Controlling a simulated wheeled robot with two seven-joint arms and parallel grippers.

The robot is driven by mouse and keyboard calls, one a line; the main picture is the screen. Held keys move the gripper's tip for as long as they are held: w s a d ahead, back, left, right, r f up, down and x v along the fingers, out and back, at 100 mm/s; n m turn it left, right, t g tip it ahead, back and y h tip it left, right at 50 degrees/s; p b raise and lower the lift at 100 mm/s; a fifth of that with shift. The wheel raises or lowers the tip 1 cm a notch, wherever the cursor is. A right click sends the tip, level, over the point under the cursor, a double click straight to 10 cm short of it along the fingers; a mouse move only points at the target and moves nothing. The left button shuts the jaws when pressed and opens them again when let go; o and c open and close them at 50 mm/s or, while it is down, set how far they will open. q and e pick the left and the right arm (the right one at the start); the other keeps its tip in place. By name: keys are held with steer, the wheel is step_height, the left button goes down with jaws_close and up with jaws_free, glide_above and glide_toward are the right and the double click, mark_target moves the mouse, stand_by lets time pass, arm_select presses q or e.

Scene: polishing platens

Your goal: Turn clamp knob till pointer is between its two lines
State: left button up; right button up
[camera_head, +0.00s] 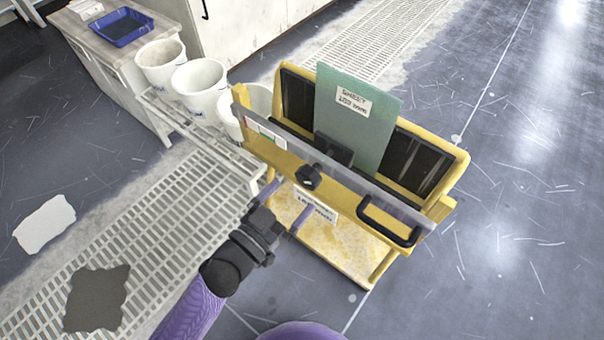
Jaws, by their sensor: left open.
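A small white, red and green label (266,134) is at the bar's left end. I cannot make out a pointer or its two lines at this size. My left gripper (292,198) is open, its two purple fingers reaching up toward the stand just below and left of the knob. Nothing shows between the fingers, and they look apart from the knob. My right gripper is not in view.
A green sheet (358,115) with a label stands upright in the stand. A black handle (388,222) juts out at the front right. White buckets (198,84) and a bench with a blue tray (121,27) are at upper left. Floor to the right is clear.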

mark_target(304, 183)
arm_select(q)
steer(key=b+x, duration=0.1)
steer(key=x, duration=0.4)
steer(key=shift+w+d+f+b, duration=0.1)
steer(key=shift+w+f+b, duration=0.1)
steer(key=shift+b, duration=0.1)
steer(key=shift+w+d+r, duration=0.1)
steer(key=shift+w+d, duration=0.25)
steer(key=shift+w, duration=0.1)
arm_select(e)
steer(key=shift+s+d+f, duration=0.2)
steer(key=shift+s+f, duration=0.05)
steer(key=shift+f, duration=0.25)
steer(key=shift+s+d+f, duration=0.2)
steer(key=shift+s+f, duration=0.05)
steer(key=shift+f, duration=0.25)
arm_select(q)
steer(key=c, duration=1.2)
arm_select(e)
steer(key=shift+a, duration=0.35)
